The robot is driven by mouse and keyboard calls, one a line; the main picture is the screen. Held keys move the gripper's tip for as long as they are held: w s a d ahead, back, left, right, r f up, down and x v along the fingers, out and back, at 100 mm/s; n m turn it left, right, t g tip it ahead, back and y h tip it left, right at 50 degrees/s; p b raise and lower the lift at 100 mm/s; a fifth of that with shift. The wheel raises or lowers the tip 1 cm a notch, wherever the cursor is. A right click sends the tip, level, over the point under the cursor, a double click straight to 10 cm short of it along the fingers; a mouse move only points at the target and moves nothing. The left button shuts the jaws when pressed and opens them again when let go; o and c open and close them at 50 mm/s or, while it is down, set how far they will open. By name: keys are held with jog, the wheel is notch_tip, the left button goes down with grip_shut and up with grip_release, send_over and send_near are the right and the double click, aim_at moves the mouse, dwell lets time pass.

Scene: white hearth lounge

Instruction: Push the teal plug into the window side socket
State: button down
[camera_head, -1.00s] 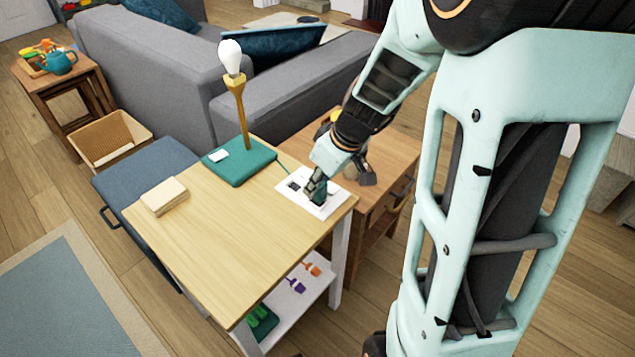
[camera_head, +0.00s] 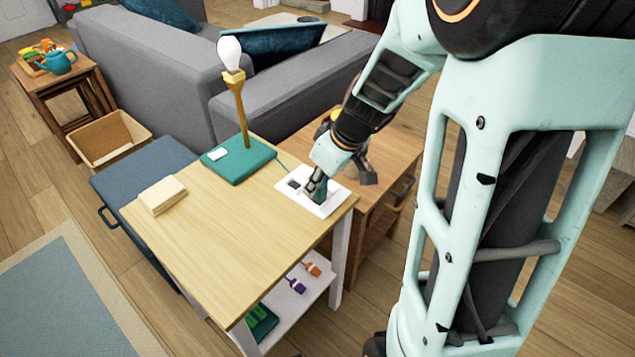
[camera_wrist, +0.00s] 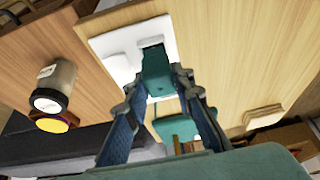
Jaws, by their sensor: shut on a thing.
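The teal plug (camera_wrist: 155,76) is between the fingers of my gripper (camera_wrist: 158,84) in the wrist view. My gripper (camera_head: 316,192) is shut on it, over the right part of the white socket plate (camera_head: 326,207) at the table's far right corner. A dark socket opening (camera_head: 293,183) shows on the plate's left part. In the wrist view the plug's far end meets or overlaps a dark opening in the plate (camera_wrist: 104,44). I cannot tell how deep the plug sits, because my fingers hide much of it.
A lamp with a teal base (camera_head: 238,163) and a pale bulb (camera_head: 229,53) stands beside the plate. A cream block (camera_head: 162,194) lies at the left of the light wooden table (camera_head: 235,230). A wooden side table (camera_head: 378,185) adjoins behind. The table's middle is clear.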

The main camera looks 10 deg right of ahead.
jog(key=shift+f+b, duration=0.65)
jog(key=shift+b, duration=0.1)
jog(key=c, duration=1.6)
grip_release()
jog(key=shift+r, duration=0.15)
jog(key=shift+p+v, duration=1.65)
jog(key=shift+v, duration=1.8)
